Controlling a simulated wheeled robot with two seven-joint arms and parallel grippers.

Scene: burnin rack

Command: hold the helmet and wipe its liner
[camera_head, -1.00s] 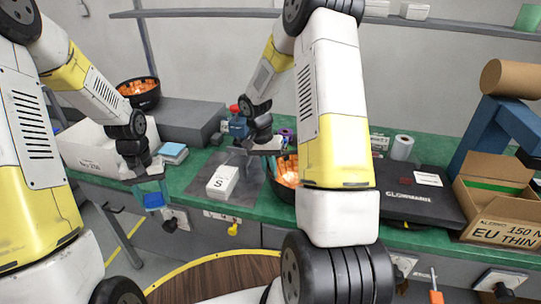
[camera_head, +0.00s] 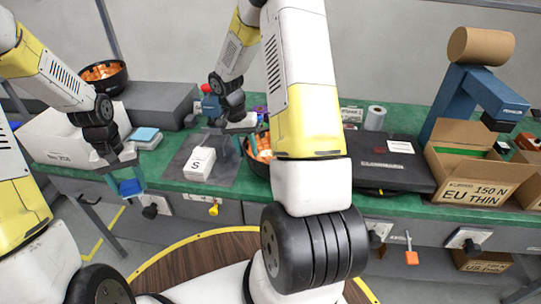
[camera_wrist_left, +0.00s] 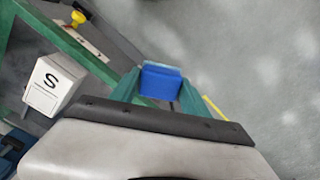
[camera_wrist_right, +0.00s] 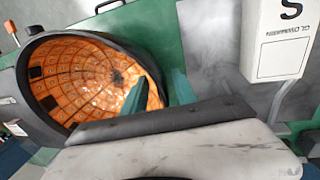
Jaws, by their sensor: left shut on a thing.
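The helmet (camera_head: 253,164) lies with its opening up on the green bench, black outside with an orange liner (camera_wrist_right: 75,72). It is partly hidden by my right arm in the head view. My right gripper (camera_wrist_right: 160,88) is at the helmet's rim in the right wrist view, its green fingers apart, one over the liner and one outside the rim. No firm contact can be made out. My left gripper (camera_wrist_left: 158,88) is shut on a blue wiping pad (camera_wrist_left: 161,81). It holds the pad (camera_head: 130,187) in the air in front of the bench edge, left of the helmet.
A white box marked S (camera_head: 200,163) stands on a grey mat left of the helmet. A black case (camera_head: 392,165) and open cartons (camera_head: 470,190) are to the right. A white bin (camera_head: 62,142), light-blue pads (camera_head: 145,134) and another orange-lined black helmet (camera_head: 117,80) are left.

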